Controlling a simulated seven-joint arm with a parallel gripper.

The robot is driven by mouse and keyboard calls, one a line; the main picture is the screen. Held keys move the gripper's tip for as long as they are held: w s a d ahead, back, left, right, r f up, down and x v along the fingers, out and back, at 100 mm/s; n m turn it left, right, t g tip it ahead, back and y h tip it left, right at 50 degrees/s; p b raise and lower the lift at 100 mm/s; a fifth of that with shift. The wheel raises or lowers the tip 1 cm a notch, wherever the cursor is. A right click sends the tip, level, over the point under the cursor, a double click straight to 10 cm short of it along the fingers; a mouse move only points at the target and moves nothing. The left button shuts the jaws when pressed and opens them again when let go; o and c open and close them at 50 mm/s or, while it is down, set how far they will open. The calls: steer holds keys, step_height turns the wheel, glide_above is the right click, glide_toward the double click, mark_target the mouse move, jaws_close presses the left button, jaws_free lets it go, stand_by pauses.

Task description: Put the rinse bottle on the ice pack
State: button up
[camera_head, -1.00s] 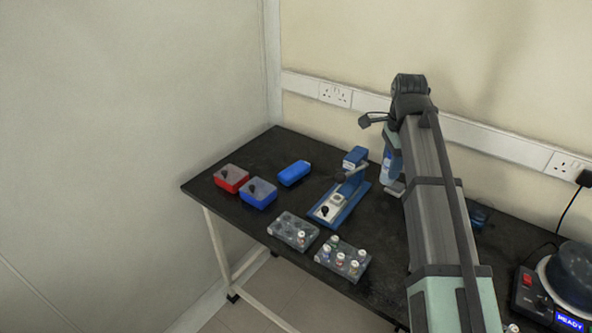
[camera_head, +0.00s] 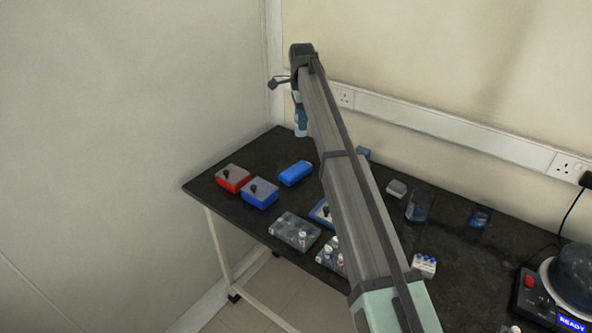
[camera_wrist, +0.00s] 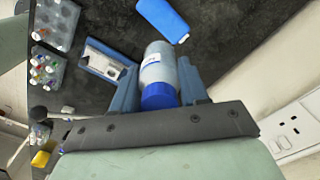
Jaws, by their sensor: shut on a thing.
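The rinse bottle, a clear bottle with a blue cap (camera_wrist: 158,96), lies between the two fingers of my gripper (camera_wrist: 160,78) in the wrist view. My gripper is shut on it. In the head view the bottle (camera_head: 301,124) shows partly behind my arm, near the back left of the table. The ice pack, a rounded blue slab (camera_head: 296,173), lies flat on the black table; it also shows at the top of the wrist view (camera_wrist: 163,18). The bottle appears held beyond the ice pack, toward the wall, apart from it.
Red (camera_head: 232,178) and blue (camera_head: 259,192) boxes with grey lids stand left of the ice pack. Clear vial racks (camera_head: 294,231) and a blue device (camera_head: 319,212) lie nearer. Beakers (camera_head: 418,207) stand at right. The wall is close behind.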

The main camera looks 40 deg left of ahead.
mark_target(296, 125)
steer(key=f, duration=0.1)
steer(key=a+f, duration=0.1)
steer(key=f, duration=0.1)
steer(key=a+f, duration=0.1)
steer(key=shift+f, duration=5.6)
steer(key=shift+f, duration=0.1)
steer(key=o, duration=1.1)
step_height(296, 125, up, 12)
steer(key=shift+r, duration=0.15)
